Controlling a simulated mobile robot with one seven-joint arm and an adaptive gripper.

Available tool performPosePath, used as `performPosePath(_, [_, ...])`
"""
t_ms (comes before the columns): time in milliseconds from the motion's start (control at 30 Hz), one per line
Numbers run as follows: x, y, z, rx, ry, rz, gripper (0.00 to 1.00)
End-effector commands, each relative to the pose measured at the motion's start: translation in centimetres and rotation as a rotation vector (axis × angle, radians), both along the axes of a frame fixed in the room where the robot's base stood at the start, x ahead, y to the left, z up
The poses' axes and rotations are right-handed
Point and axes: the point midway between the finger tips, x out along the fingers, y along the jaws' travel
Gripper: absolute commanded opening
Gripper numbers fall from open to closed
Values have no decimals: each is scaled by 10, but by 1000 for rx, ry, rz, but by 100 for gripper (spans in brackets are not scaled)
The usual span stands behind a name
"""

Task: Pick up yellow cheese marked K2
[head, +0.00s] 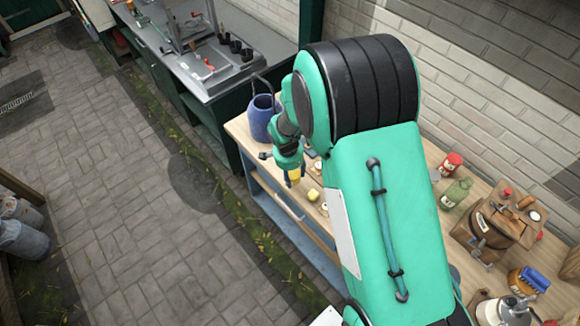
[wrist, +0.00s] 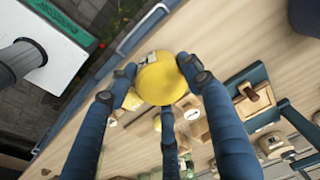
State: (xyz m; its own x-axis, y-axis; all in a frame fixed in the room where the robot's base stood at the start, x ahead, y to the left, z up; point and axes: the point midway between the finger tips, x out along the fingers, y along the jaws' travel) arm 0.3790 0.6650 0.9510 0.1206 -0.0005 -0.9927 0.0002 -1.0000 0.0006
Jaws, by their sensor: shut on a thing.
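My gripper (wrist: 158,80) is shut on a round yellow cheese (wrist: 163,80), with blue fingers at its left and right sides and a third finger below. A small pale label shows at the cheese's upper edge, but its marking is too small to read. In the head view, my gripper (head: 291,172) is over the near edge of the wooden table, with the yellow cheese (head: 294,176) at its tip. Another yellow piece (wrist: 132,101) shows partly behind the held cheese in the wrist view. My arm hides much of the table in the head view.
The wooden table (head: 245,132) holds a blue jug (head: 262,117) at its left end and a small yellow-green piece (head: 314,195) near my gripper. Bottles (head: 455,193) and a wooden box (head: 497,225) stand at the right. The paved floor (head: 110,190) at left is open.

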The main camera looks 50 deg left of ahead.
Motion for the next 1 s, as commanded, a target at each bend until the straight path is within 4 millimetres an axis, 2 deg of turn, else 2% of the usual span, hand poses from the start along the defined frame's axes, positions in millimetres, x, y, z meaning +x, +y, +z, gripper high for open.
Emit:
performPosePath(100, [-6, -11, 1, 1, 0, 0, 19])
performPosePath(333, [-13, -22, 2, 0, 0, 0, 19])
performPosePath(1000, [-14, -24, 3, 1, 0, 0, 19])
